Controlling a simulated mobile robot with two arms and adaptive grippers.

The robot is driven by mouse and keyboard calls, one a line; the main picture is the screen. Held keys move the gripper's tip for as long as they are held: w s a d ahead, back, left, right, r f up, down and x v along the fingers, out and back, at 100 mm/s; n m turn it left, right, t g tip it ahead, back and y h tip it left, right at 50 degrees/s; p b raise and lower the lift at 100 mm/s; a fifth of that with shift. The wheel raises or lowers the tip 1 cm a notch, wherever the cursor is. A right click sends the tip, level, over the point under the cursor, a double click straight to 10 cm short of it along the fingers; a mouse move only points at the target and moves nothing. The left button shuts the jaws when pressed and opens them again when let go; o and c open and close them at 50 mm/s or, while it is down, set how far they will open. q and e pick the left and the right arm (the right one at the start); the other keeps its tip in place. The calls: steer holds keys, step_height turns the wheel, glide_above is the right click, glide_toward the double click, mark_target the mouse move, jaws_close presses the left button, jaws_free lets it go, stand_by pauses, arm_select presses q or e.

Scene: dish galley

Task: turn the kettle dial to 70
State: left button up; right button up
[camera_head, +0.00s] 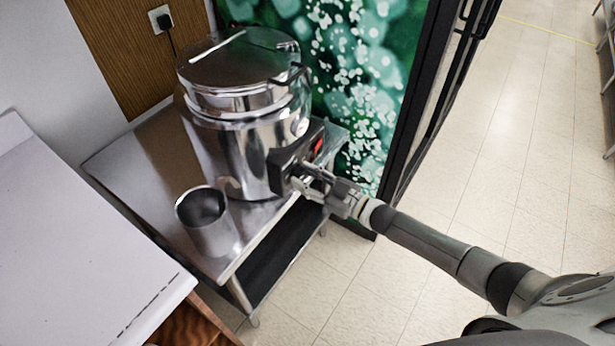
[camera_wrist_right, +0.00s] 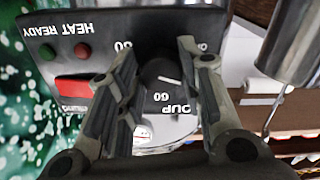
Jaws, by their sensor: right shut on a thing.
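The kettle (camera_head: 220,145) is a large shiny metal urn with a lid, on a metal table. Its black control box (camera_head: 283,168) faces my right arm; the box also fills the upper wrist view (camera_wrist_right: 115,20). The dial (camera_wrist_right: 158,74) is a dark round knob with a short white pointer mark, which points right in the wrist view. My right gripper (camera_head: 308,178) is at the box, its two fingers on either side of the dial and shut on it (camera_wrist_right: 160,85). The scale print looks upside down and is partly hidden by the fingers. My left gripper is out of view.
A metal cup (camera_head: 207,222) stands in front of the kettle. The box has a red switch (camera_wrist_right: 73,89) and two small lamps beside the dial. A white counter (camera_head: 70,250) is at left. A black frame (camera_head: 415,110) stands behind my right arm.

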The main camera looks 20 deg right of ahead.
steer(key=shift+f+m, duration=0.1)
steer(key=shift+m, duration=0.9)
steer(key=o, duration=1)
steer(key=v, duration=1.2)
